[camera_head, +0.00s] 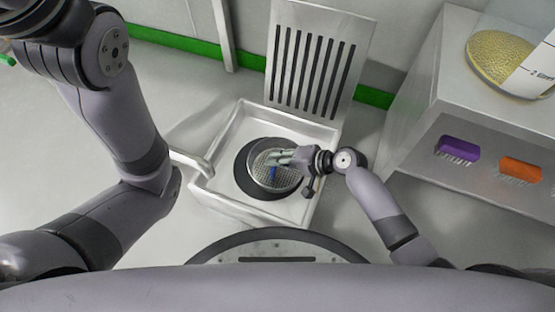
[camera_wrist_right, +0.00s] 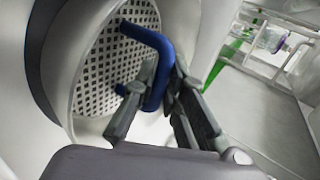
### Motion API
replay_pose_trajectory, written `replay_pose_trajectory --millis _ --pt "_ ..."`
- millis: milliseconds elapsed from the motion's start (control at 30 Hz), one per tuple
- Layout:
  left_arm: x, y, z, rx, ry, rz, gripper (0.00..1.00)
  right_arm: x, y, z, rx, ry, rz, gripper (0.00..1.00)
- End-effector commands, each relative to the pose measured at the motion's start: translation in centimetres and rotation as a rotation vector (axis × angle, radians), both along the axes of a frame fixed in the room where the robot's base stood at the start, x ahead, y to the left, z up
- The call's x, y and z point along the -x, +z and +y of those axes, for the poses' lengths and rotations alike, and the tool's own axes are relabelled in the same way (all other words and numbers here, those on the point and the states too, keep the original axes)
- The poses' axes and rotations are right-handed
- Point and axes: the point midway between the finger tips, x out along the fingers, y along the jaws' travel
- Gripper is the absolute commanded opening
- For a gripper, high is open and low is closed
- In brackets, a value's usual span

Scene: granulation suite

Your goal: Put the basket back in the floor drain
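The basket (camera_head: 274,178) is a round, perforated metal strainer with a blue handle. In the head view it is over the dark ring (camera_head: 243,187) of the floor drain, set toward the ring's right side. I cannot tell whether it is seated or held just above. My right gripper (camera_head: 284,158) reaches in from the right. In the right wrist view its fingers (camera_wrist_right: 162,78) are closed around the blue handle (camera_wrist_right: 152,38), with the basket's mesh (camera_wrist_right: 103,65) beyond. The fingers hide part of the handle. My left arm is at the left; its gripper is out of frame.
A square white basin (camera_head: 219,143) with raised rims surrounds the drain. A slotted metal grate (camera_head: 315,62) leans upright behind it. A grey bench (camera_head: 420,110) at the right holds a vessel of yellow granules (camera_head: 497,62), with purple (camera_head: 458,149) and orange (camera_head: 521,168) brushes below.

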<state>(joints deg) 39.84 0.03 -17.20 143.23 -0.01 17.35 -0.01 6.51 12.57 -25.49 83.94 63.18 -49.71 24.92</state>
Motion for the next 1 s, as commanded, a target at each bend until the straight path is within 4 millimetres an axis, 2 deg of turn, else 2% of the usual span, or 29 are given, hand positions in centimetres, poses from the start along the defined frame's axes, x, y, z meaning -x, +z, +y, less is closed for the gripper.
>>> replay_pose_trajectory --millis 233,600,667,800,1000 --pt "0.0 0.0 0.0 -0.001 0.0 0.0 0.0 0.0 0.0 0.0 0.001 0.0 0.0 0.3" --pt "0.1 0.4 0.0 0.0 0.0 -0.002 0.0 0.0 0.5 -0.1 0.001 0.0 0.0 0.3" --pt "0.1 0.8 0.0 0.0 -0.001 -0.006 0.0 0.2 0.8 -0.5 0.002 -0.001 0.002 0.3" --pt "-2.1 0.4 0.1 0.003 -0.001 0.061 0.0 1.0 2.3 -2.2 0.003 -0.001 0.002 0.3" --pt "-4.3 -0.1 0.3 0.008 -0.007 0.129 0.0 2.3 4.7 -5.4 0.003 -0.001 0.002 0.3"
